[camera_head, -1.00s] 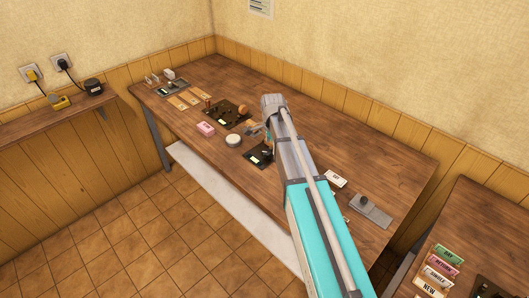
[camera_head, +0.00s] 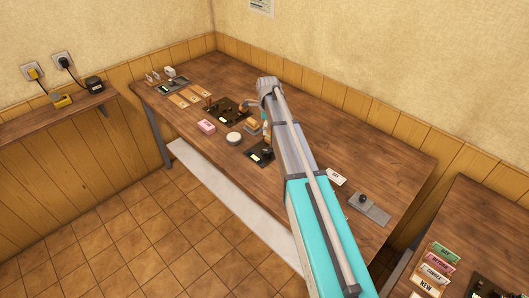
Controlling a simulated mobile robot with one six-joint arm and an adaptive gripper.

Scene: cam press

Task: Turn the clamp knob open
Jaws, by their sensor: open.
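My gripper (camera_head: 246,108) reaches down over the right part of a black board (camera_head: 222,112) on the long bench, past the end of my turquoise and grey arm. It is open, but small in view, and its fingertips are hard to make out. The board carries several small parts, among them a brown upright piece (camera_head: 209,101). The orange-brown round part that showed at the board's right side is now mostly hidden behind my gripper. I cannot tell for certain which part is the clamp knob, nor whether my gripper touches anything.
A pink block (camera_head: 206,126), a round white-topped thing (camera_head: 234,138), a wooden-coloured block (camera_head: 252,124) and a second black board (camera_head: 258,152) lie near my gripper. A grey plate with a dark knob (camera_head: 362,199) is at the right. The bench's back right is clear.

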